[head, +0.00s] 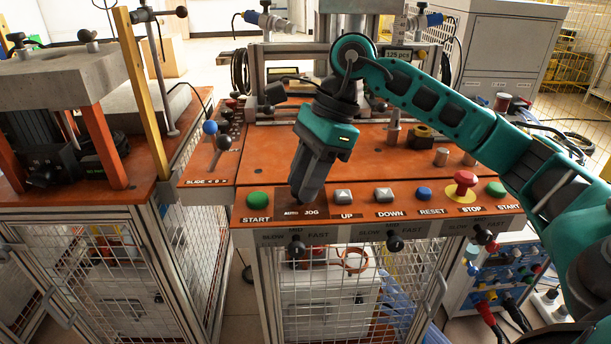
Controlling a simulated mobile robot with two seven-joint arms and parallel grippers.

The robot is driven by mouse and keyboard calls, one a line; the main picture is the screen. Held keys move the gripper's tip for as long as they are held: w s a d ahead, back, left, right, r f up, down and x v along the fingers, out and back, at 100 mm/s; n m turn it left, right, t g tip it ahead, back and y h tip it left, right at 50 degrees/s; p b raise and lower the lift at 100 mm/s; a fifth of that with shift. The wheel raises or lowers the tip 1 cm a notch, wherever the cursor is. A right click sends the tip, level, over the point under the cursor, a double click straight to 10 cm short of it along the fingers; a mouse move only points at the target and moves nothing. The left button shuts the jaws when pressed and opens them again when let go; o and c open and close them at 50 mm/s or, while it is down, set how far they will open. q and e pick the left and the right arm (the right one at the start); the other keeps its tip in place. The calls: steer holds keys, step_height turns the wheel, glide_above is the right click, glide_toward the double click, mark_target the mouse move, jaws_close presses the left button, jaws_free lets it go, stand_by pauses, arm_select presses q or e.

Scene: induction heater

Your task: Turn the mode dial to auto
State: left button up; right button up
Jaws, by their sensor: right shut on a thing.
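The mode dial's AUTO and JOG labels (301,213) show on the front strip of the orange panel, between the green START button (257,200) and the UP button (343,197). My right gripper (301,196) reaches down from above onto the spot just behind these labels. It is shut on the mode dial, which its fingers hide. Which way the dial points cannot be seen. My left gripper is not in view.
DOWN (383,195), blue RESET (424,194) and the red STOP button (465,183) line the panel's front to the right. Black speed knobs (296,249) sit below. The panel's middle is mostly clear.

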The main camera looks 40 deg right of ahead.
steer(key=shift+m, duration=0.3)
steer(key=shift+s+m+t+h+b, duration=0.1)
steer(key=shift+m+t+h+b, duration=0.25)
steer(key=shift+m, duration=0.55)
steer(key=m+t, duration=0.1)
steer(key=m, duration=0.2)
steer(key=shift+s+a+m, duration=0.1)
steer(key=shift+m, duration=0.2)
steer(key=m+h, duration=0.1)
steer(key=m, duration=0.1)
steer(key=m+t, duration=0.1)
steer(key=m, duration=0.1)
steer(key=shift+s+a+t+h+b, duration=0.1)
steer(key=shift+t+h+b, duration=0.15)
steer(key=shift+h+b, duration=0.15)
steer(key=shift+m, duration=0.9)
steer(key=shift+h, duration=0.35)
steer(key=o, duration=1)
steer(key=shift+o, duration=0.2)
